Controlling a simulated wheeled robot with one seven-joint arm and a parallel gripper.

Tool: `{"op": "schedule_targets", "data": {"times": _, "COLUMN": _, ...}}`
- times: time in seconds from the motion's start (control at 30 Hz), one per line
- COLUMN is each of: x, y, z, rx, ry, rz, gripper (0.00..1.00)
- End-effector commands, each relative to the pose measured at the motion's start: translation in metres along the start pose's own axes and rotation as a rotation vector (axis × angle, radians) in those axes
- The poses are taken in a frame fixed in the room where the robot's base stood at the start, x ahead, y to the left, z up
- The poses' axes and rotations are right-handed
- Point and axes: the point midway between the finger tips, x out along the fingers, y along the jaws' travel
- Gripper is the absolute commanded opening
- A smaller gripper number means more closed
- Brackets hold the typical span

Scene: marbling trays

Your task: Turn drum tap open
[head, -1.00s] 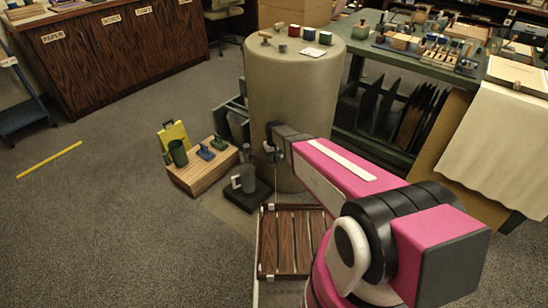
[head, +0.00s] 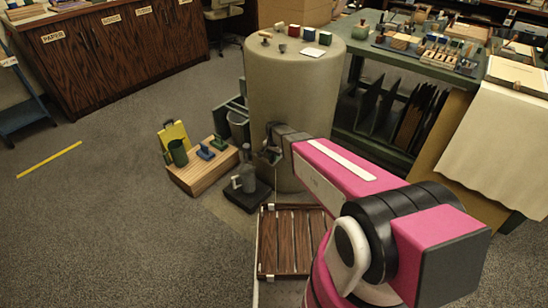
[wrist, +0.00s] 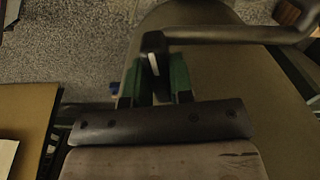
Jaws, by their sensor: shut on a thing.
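The drum (head: 295,105) is a large olive-grey cylinder standing on the floor in the middle of the head view. My gripper (head: 271,155) is low at the drum's front side, at the end of my pink arm. In the wrist view my gripper (wrist: 155,84) has green-padded fingers closed around the end of a dark tap handle (wrist: 153,46) with a pale strip. A dark bar runs right from this end across the drum. The tap's spout and its join to the drum are not clear in the head view, as my gripper covers that area.
A grey jug (head: 244,180) stands on a dark base (head: 247,195) below my gripper. A wooden block (head: 203,172) with green and blue things lies to the left. A slatted wooden rack (head: 290,240) is in front. A green table (head: 410,70) stands behind right.

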Motion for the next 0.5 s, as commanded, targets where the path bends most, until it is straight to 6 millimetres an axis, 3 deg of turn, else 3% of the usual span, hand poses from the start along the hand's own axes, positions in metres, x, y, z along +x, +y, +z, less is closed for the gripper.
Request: {"op": "schedule_targets", "data": {"times": 0.5, "x": -0.0007, "y": -0.0002, "z": -0.0001, "rx": 0.157, "ry": 0.0, "rz": -0.001, "gripper": 0.0}}
